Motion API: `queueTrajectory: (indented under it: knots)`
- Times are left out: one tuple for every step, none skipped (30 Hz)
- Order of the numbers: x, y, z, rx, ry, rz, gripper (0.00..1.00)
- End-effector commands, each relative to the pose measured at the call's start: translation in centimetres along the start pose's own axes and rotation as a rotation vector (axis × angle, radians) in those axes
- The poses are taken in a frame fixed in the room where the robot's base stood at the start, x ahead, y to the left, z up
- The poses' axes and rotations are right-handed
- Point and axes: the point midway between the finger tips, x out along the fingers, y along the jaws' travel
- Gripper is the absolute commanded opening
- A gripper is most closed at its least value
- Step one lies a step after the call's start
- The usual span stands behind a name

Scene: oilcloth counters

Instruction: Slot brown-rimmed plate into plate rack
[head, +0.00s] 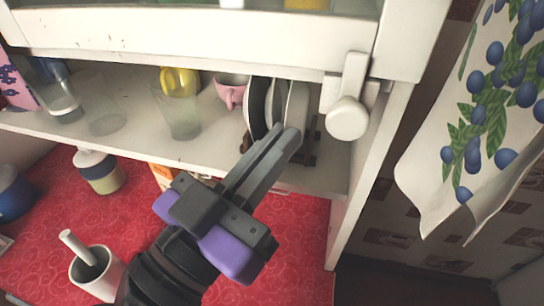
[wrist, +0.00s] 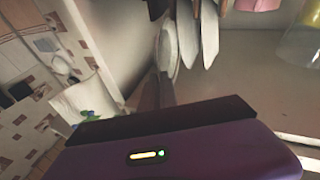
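My gripper (head: 287,137) reaches up and right to the plate rack (head: 310,150) on the shelf. Its two grey fingers are close together, with their tips at the lower edge of the rightmost plate (head: 297,102), and look shut on it. This plate stands on edge and also shows at the fingertips in the wrist view (wrist: 168,50). I take it for the brown-rimmed plate, but its rim colour is hard to make out. Other plates (head: 257,105) stand upright to its left. The fingers hide much of the rack, so I cannot tell whether the plate is seated in a slot.
A pink mug (head: 231,90), a yellow cup (head: 180,81) and a clear glass (head: 180,118) stand left of the rack. The cabinet side (head: 368,170) and a white knob (head: 347,118) are close on the right. A jar (head: 99,171) and a mortar (head: 96,272) stand on the red counter.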

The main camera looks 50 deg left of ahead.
Motion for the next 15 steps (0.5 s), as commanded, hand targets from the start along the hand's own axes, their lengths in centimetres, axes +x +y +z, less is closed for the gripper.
queueTrajectory:
  knots:
    - [0.3,-0.1,0.1,0.001,0.002,0.002,0.00]
    - [0.5,-0.1,0.1,0.001,0.002,0.003,0.00]
    - [0.7,-0.2,0.2,0.001,0.003,0.003,0.00]
    - [0.9,-0.3,0.3,0.001,0.002,0.003,0.00]
    - [1.0,-0.4,0.3,0.001,0.002,0.002,0.00]
    - [1.2,-0.5,0.4,0.000,0.002,0.002,0.00]
    - [1.4,-0.6,0.5,0.000,0.002,0.001,0.00]
    - [1.6,-0.7,0.5,0.001,0.002,0.001,0.00]
    - [1.8,-0.8,0.5,0.001,0.003,0.002,0.00]
    - [2.0,-0.8,0.6,0.001,0.003,0.002,0.00]
    - [2.1,-0.9,0.6,0.001,0.003,0.002,0.00]
    - [2.3,-1.1,0.7,0.001,0.003,0.001,0.00]
    - [2.5,-1.1,0.8,0.000,0.003,0.001,0.00]
    - [2.7,-1.2,0.8,0.000,0.002,0.001,0.00]
    - [2.9,-1.3,0.9,0.001,0.002,0.001,0.00]
